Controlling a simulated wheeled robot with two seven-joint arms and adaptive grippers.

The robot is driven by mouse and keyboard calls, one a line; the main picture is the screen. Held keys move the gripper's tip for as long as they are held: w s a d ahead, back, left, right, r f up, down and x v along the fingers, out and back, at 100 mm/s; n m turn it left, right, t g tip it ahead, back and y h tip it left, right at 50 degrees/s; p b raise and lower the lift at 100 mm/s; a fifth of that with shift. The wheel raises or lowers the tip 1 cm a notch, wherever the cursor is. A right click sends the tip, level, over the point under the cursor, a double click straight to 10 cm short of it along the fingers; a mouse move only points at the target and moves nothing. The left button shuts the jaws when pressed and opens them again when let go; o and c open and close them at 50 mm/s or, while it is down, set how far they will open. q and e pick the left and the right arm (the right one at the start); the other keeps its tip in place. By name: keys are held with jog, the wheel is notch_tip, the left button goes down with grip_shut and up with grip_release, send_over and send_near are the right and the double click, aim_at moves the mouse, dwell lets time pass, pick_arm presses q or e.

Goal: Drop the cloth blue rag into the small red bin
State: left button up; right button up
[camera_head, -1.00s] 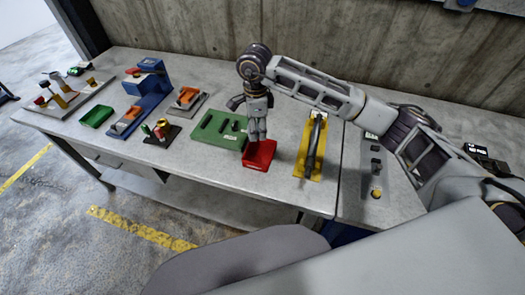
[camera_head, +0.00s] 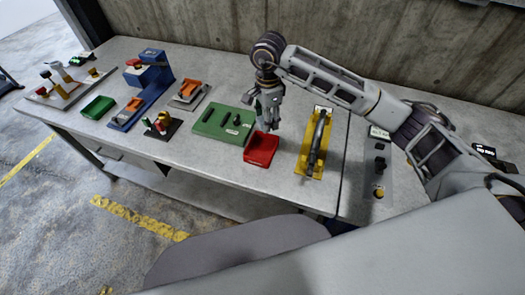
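The small red bin (camera_head: 261,150) stands near the front of the bench, right of the green board. My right gripper (camera_head: 268,128) points down just above and behind the bin's back edge. Its fingers look spread with a gap between them, and I see nothing held there. I cannot make out a blue rag on the bench or in the gripper. The visible inside of the bin looks plain red, though the view is small. My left gripper is not in view.
A green board (camera_head: 213,122) with dark parts lies left of the bin. A yellow plate with a dark handle (camera_head: 312,160) lies right of it. A blue press-like device (camera_head: 148,75), a green tray (camera_head: 97,107) and small fixtures stand further left. Bare bench shows in front.

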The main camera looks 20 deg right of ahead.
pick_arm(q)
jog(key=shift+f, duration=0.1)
pick_arm(e)
jog(key=shift+f, duration=0.15)
jog(key=shift+f+b, duration=0.9)
jog(key=shift+f, duration=0.9)
notch_tip(320, 180, down, 2)
jog(key=shift+f+b, duration=0.1)
jog(key=shift+b, duration=0.3)
jog(key=o, duration=0.6)
jog(key=shift+c, duration=0.2)
jog(key=o, duration=0.4)
jog(key=shift+o, duration=0.4)
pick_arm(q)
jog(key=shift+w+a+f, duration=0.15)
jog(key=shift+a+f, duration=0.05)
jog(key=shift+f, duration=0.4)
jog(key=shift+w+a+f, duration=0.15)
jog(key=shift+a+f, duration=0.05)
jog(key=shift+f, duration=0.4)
